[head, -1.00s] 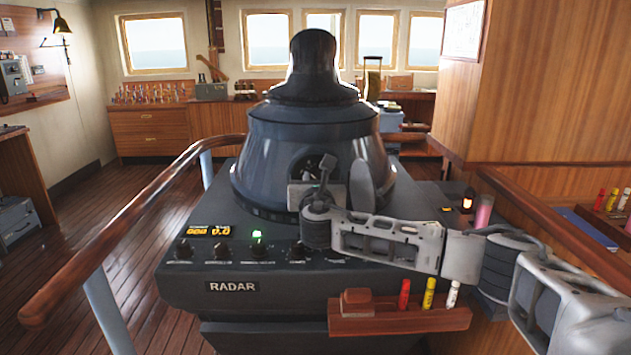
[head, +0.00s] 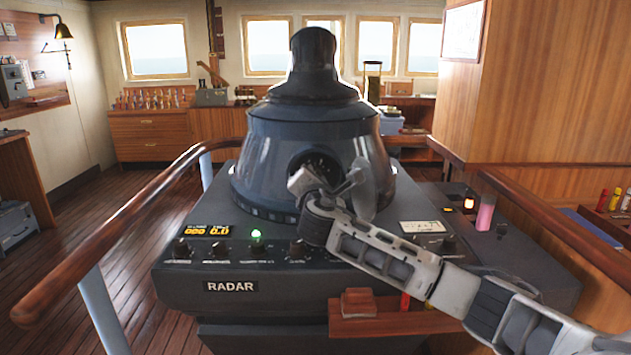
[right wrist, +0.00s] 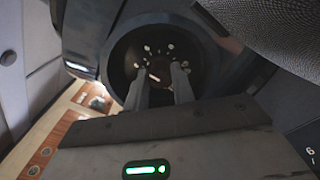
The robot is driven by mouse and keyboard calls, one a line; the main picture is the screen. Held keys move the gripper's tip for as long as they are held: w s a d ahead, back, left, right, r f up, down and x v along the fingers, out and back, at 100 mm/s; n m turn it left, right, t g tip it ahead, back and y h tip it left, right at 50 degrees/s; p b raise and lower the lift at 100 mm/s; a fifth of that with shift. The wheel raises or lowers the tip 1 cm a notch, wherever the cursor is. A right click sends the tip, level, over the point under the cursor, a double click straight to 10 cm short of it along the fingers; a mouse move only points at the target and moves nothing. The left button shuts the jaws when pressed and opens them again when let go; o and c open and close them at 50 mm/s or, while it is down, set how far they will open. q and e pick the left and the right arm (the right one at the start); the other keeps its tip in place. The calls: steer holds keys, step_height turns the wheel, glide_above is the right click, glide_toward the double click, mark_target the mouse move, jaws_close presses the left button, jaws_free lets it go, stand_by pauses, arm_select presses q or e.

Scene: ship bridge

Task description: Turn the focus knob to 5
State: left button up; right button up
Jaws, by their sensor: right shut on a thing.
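The radar console (head: 190,277) stands in front of me, with a dark hood (head: 270,160) on top. A round dark dial recess (head: 316,160) is in the hood's front, partly hidden by my right gripper. In the right wrist view the recess (right wrist: 120,62) has pale marks around a dark focus knob (right wrist: 158,74). My right gripper (right wrist: 161,80) has its two fingers inside the recess, one on each side of the knob, shut on it. In the head view my right gripper (head: 315,172) is tilted against the hood. The marks are too small to read. My left gripper is out of view.
A row of small knobs (head: 218,249) and a green light (head: 257,240) line the console front. A wooden holder (head: 375,322) with markers is below, partly covered by my right arm. Wooden handrails (head: 120,220) flank the console.

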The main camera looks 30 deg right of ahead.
steer(key=shift+m, duration=0.3)
steer(key=o, duration=1)
steer(key=shift+s, duration=0.1)
steer(key=b+v, duration=0.2)
steer(key=v, duration=1.4)
